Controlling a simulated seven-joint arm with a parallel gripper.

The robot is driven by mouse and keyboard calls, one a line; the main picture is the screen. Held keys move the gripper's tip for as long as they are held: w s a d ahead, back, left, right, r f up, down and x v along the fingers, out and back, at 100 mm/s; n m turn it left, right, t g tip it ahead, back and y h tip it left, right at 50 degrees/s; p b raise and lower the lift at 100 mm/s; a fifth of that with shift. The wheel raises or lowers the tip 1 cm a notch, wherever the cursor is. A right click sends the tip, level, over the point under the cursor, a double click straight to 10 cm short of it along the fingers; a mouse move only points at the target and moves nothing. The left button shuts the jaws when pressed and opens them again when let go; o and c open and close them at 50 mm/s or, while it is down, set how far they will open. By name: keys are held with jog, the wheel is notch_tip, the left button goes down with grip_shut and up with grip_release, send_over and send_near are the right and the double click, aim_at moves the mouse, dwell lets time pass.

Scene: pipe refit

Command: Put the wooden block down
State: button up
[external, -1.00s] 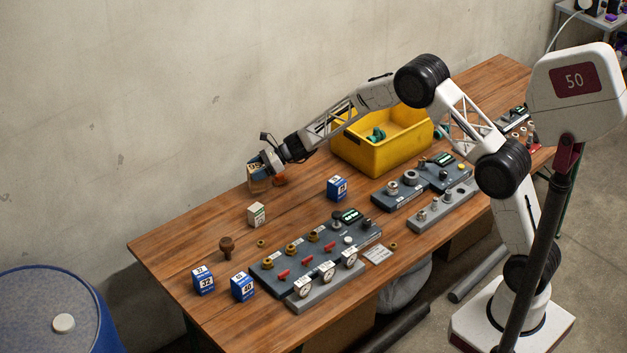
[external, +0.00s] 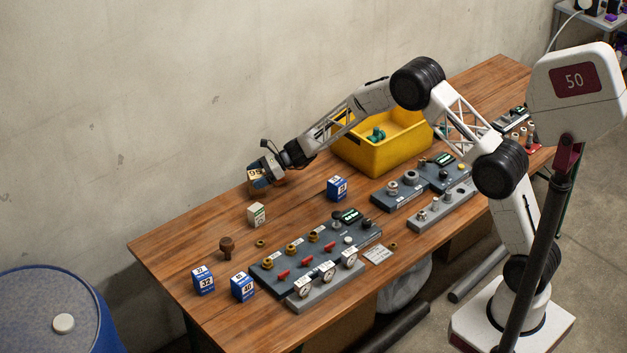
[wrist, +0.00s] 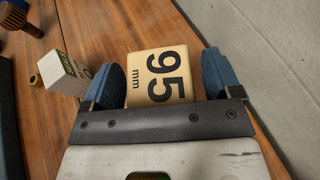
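The wooden block (wrist: 158,76) is pale, with "95 mm" on its face. It sits between the two blue fingers of my gripper (wrist: 162,78) in the wrist view. A narrow strip shows between the block and the right finger; the left finger is close against or touching it. The fingers look slightly open around it. In the external view the block (external: 255,175) is at the far edge of the table, partly hidden by my gripper (external: 263,179). It is low, at or very near the tabletop; its underside is hidden.
The yellow bin (external: 372,158) is to the right.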

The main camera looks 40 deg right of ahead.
jog(key=shift+d+r, duration=0.1)
jog(key=shift+r, duration=0.1)
jog(key=v, duration=1.2)
dwell(0.9)
jog(key=s+d+r+n+g+h, duration=0.2)
jog(key=s+d+r+n, duration=0.3)
jog(key=s+r, duration=0.7)
jog(key=s+d+r+n+g+h, duration=0.25)
jog(key=s+r+n, duration=0.5)
jog(key=s, duration=0.85)
jog(key=s+d+r+n+h, duration=0.1)
jog(key=s+d+n+h, duration=0.1)
jog(key=s, duration=0.9)
jog(key=s+d+r+n+t+h, duration=0.1)
jog(key=s+d+n+h, duration=0.2)
jog(key=s+d, duration=0.4)
jog(key=s+d+r+n+h, duration=0.1)
jog(key=s+d+n+h, duration=0.2)
jog(key=s, duration=1.4)
jog(key=shift+d+n+t, duration=0.35)
jog(key=shift+d+n, duration=0.6)
